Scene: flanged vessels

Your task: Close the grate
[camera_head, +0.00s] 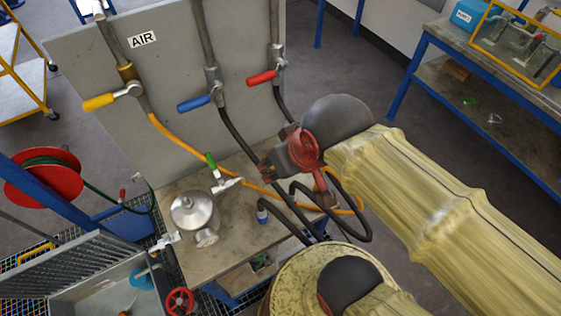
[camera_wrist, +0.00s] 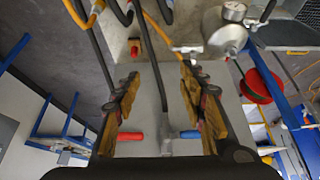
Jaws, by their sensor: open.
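The grate (camera_head: 62,262) is a grey perforated metal panel at the lower left in the head view. It stands tilted up at the back edge of an open grey metal bin (camera_head: 95,290), so the bin's inside shows. A blue round thing (camera_head: 147,277) shows at the bin's right side. My gripper (camera_head: 294,182) is over the workbench, well to the right of the grate. In the wrist view, my gripper (camera_wrist: 160,88) has its two fingers wide apart with nothing held between them. I cannot clearly make out the grate in the wrist view.
A workbench (camera_head: 245,225) carries a silver vessel (camera_head: 195,211) with a gauge, between my gripper and the bin. Hoses hang from valves on a grey panel (camera_head: 180,70) behind. A red wheel (camera_head: 180,301) and a red hose reel (camera_head: 43,177) flank the bin.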

